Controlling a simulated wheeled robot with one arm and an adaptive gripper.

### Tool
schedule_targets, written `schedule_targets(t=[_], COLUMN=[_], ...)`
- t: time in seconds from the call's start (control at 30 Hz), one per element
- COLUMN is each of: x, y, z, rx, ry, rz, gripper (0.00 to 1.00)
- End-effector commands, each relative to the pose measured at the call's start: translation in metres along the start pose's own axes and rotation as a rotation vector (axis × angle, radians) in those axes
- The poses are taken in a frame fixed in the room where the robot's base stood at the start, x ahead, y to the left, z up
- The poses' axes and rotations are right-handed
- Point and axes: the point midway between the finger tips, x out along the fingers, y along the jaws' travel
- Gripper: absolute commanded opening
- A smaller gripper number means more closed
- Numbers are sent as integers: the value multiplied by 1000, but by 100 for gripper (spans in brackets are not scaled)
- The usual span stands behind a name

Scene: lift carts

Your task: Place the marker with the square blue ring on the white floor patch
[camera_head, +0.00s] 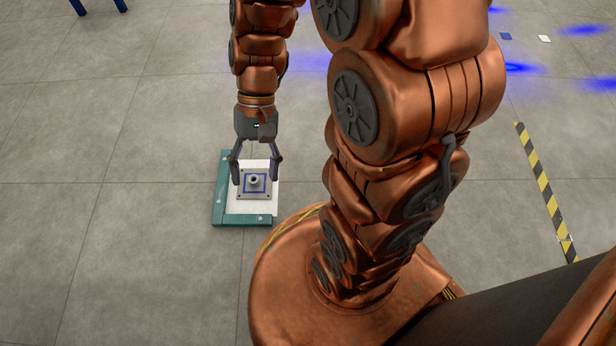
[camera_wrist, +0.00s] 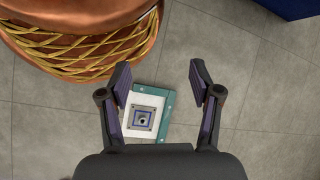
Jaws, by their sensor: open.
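The marker (camera_head: 246,191) is a grey square plate with a square blue ring and a round knob in its middle. It lies flat on the white floor patch (camera_head: 235,207), with white showing around it. The marker also shows in the wrist view (camera_wrist: 152,110), as does the white patch (camera_wrist: 131,123). My gripper (camera_head: 255,172) is open and empty above the marker, its fingers apart and clear of the knob. In the wrist view my gripper (camera_wrist: 160,88) has both fingers spread wide, with the marker seen toward the left finger.
A teal L-shaped edge (camera_head: 217,209) borders the patch on two sides. My copper arm and base stand close to the right. A yellow and black striped strip (camera_head: 545,190) lies at the right. Blue legs (camera_head: 98,6) stand at the top left. The left floor is clear.

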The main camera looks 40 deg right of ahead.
Motion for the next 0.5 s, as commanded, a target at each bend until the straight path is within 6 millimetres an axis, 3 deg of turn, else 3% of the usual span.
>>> schedule_targets(t=[0.2, 0.5], x=[-7, -15], y=[21, 56], z=[41, 82], rx=[-99, -202], ry=[70, 165], rz=[147, 324], gripper=[64, 64])
